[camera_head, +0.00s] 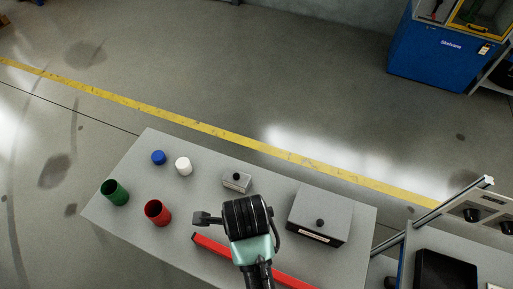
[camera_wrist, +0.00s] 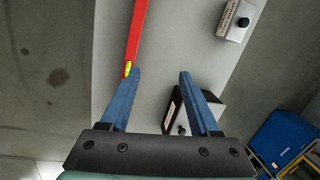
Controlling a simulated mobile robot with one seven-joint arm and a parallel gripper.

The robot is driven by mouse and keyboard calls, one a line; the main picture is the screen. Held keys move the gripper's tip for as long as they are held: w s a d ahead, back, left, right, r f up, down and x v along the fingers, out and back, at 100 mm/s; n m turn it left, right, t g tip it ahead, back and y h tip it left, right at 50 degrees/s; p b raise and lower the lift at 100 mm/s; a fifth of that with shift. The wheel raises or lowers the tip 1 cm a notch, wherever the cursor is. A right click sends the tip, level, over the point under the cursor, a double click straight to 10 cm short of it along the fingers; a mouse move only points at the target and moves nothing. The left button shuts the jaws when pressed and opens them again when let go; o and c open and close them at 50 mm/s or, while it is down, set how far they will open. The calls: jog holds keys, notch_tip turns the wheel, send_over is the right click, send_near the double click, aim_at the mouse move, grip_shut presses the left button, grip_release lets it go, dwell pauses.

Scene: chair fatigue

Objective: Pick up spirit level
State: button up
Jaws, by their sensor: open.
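The spirit level is a long red bar (camera_head: 212,246) lying on the grey table, partly hidden under my arm in the head view. In the wrist view the red spirit level (camera_wrist: 137,30) runs down from the top edge, with a yellow-green vial near the left fingertip. My gripper (camera_wrist: 160,73) is open, with two blue fingers apart and nothing held between them. The left finger overlaps the lower end of the level in the picture; I cannot tell whether they touch.
On the table (camera_head: 147,150) stand a green cup (camera_head: 115,193), a red cup (camera_head: 157,213), a blue cylinder (camera_head: 158,157) and a white cylinder (camera_head: 183,166). A small knobbed box (camera_head: 236,182) and a larger one (camera_head: 320,216) stand near my arm. Equipment stands at right.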

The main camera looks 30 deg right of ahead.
jog(key=s+f, duration=0.2)
jog(key=f, duration=0.1)
jog(key=s+f+m+g, duration=0.1)
jog(key=f, duration=0.1)
jog(key=s+a+f+m+g, duration=0.1)
jog(key=s+f, duration=0.1)
jog(key=f, duration=0.1)
jog(key=shift+s+f+y+p, duration=0.3)
jog(key=shift+p, duration=0.05)
jog(key=shift+d+f+p, duration=0.2)
jog(key=shift+f, duration=1.4)
jog(key=shift+d+f+p, duration=0.15)
jog(key=shift+d+f, duration=0.05)
jog(key=shift+f, duration=1.4)
grip_shut()
jog(key=shift+r, duration=0.1)
